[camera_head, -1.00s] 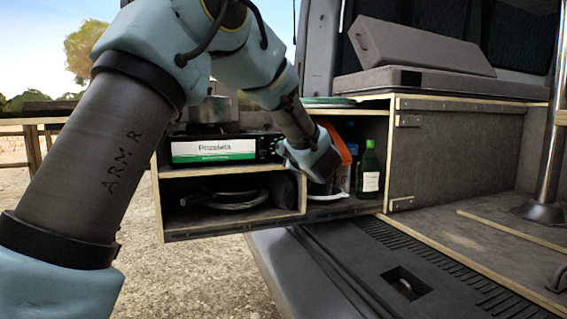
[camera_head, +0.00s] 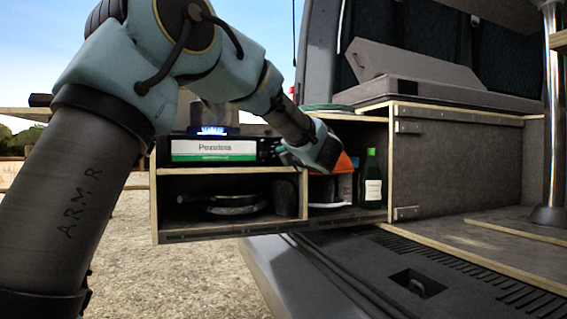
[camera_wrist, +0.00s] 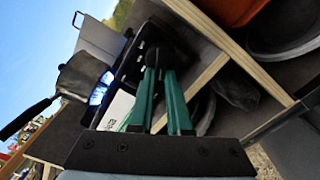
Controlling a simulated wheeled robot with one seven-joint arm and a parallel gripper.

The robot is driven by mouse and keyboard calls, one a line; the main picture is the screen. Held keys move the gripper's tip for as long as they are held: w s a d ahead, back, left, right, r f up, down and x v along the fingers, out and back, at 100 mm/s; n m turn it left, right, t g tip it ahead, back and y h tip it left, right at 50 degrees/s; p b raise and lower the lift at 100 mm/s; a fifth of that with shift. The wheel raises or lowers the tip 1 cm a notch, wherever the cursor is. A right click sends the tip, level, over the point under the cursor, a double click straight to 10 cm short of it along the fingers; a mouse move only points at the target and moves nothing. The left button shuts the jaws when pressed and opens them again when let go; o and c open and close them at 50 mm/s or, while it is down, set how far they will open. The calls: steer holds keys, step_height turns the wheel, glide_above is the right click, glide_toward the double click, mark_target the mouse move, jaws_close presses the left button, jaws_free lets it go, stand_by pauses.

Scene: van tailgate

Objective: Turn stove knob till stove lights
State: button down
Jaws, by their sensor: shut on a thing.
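The stove (camera_head: 213,150) is a low black unit with a white and green label on its front, in the upper left compartment of the tailgate cabinet. A blue flame (camera_head: 213,131) glows on top of it, under a metal pot (camera_head: 212,112). The flame also shows in the wrist view (camera_wrist: 100,89), beside the tilted-looking pot (camera_wrist: 82,76). My gripper (camera_wrist: 158,72) has its green fingers closed at the right end of the stove's front, shut on the stove knob.
A dark pan (camera_head: 237,204) lies in the compartment below. A green bottle (camera_head: 371,180) and an orange item (camera_head: 344,164) stand in the compartment to the right, close to my wrist. The cabinet's wooden divider (camera_head: 304,192) runs just below my gripper.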

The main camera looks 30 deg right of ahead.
steer(key=shift+f+n+b, duration=0.1)
steer(key=shift+n+b, duration=0.2)
stand_by(0.4)
steer(key=c, duration=0.9)
jaws_free()
steer(key=shift+o, duration=0.2)
steer(key=shift+s, duration=0.1)
steer(key=s+a+p, duration=0.1)
steer(key=s+p, duration=0.1)
steer(key=s, duration=0.8)
steer(key=shift+s+a, duration=0.15)
steer(key=shift+s, duration=0.1)
